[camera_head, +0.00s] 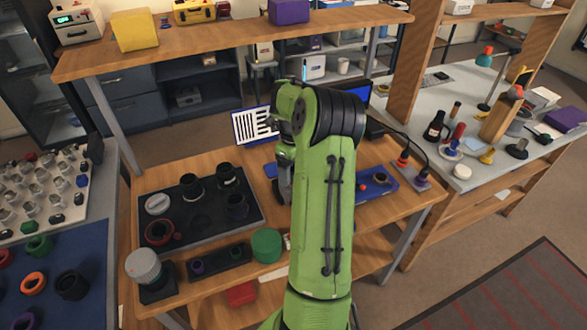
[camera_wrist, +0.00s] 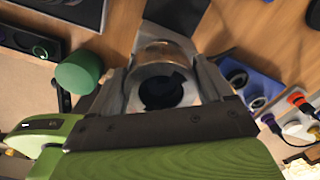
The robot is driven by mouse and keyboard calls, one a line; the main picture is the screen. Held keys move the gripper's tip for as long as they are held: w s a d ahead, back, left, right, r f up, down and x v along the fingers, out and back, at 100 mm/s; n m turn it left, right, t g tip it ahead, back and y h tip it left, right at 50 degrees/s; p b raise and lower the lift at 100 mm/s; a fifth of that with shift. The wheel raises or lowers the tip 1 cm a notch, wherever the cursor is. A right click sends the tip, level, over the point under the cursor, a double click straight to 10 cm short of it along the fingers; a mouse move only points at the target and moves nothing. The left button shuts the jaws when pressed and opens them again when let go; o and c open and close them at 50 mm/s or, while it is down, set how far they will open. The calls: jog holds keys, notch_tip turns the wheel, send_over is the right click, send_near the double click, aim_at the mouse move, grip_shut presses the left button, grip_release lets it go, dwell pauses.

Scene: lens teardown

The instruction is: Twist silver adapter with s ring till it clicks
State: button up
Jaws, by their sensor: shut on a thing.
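In the wrist view, my gripper (camera_wrist: 164,88) is shut on a short metal cylinder (camera_wrist: 165,52), silver with a brownish sheen and a dark round opening. It looks like the silver adapter. The fingers press its left and right sides. A dark square patch (camera_wrist: 178,10) on the wooden bench shows just beyond it; I cannot tell whether the cylinder touches it. I cannot pick out the s ring. In the head view, my green arm hides the held part and most of the gripper.
A black tray (camera_head: 215,240) with several lens parts lies left on the bench. A green cylinder (camera_head: 267,245) stands nearby, left of my gripper in the wrist view (camera_wrist: 78,72). A shelf (camera_head: 230,38) spans the back.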

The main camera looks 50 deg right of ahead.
jog(key=o, duration=1.3)
jog(key=shift+o, duration=0.2)
jog(key=shift+r, duration=0.1)
notch_tip(320, 180, up, 16)
jog(key=p, duration=0.4)
jog(key=shift+f, duration=0.2)
jog(key=shift+a, duration=0.1)
